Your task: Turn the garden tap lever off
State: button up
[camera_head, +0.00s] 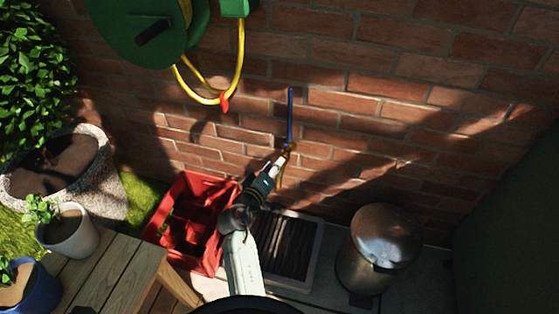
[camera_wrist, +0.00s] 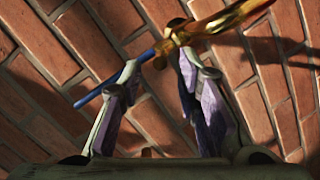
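The garden tap (camera_head: 289,147) is brass and sticks out from the brick wall. Its long blue lever (camera_head: 290,115) points straight up in the head view. My gripper (camera_head: 281,160) is at the tap, just below the lever's foot, and partly hides the tap body. In the wrist view the brass tap (camera_wrist: 222,24) is at the top, beyond the fingertips. The blue lever (camera_wrist: 95,95) slants down left from it, past the left fingertip. My gripper (camera_wrist: 158,62) has its two fingers apart, with a gap between the tips. Whether either finger touches the lever or tap is unclear.
A green hose reel (camera_head: 135,30) with a yellow hose (camera_head: 240,60) hangs up left. Below stand a red crate (camera_head: 185,190), a drain grate (camera_head: 290,245) and a metal bin (camera_head: 378,250). A wooden table (camera_head: 105,275) and pots are at left. The wall right of the tap is clear.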

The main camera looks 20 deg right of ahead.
jog(key=v, duration=0.7)
dwell(0.3)
